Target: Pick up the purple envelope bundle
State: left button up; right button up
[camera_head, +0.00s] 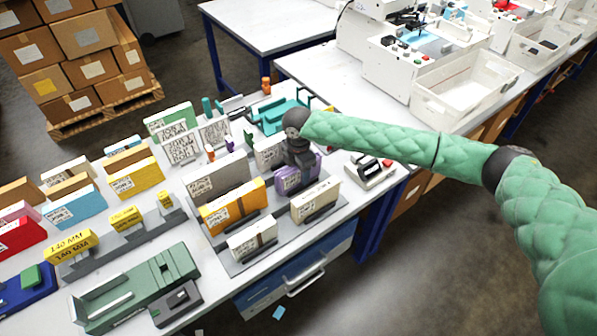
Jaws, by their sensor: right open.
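The purple envelope bundle (306,174) stands upright in the rack on the table, between the orange bundle and the back right corner of the rack. My right gripper (294,172) is over it, pointing down, with its fingers at the bundle's upper part. The gripper is open; its dark body hides part of the bundle, and I cannot tell whether the fingers touch it. My left gripper is not in view.
Close by stand an orange bundle (236,205), a grey bundle (217,178) and white bundles (316,200) and (252,240). A small white device (374,171) is to the right. A green machine (135,293) occupies the front left.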

jog(key=shift+w+f, duration=0.15)
jog(key=shift+f, duration=0.15)
jog(key=shift+c, duration=0.2)
jog(key=c, duration=1.1)
jog(key=shift+r, duration=0.1)
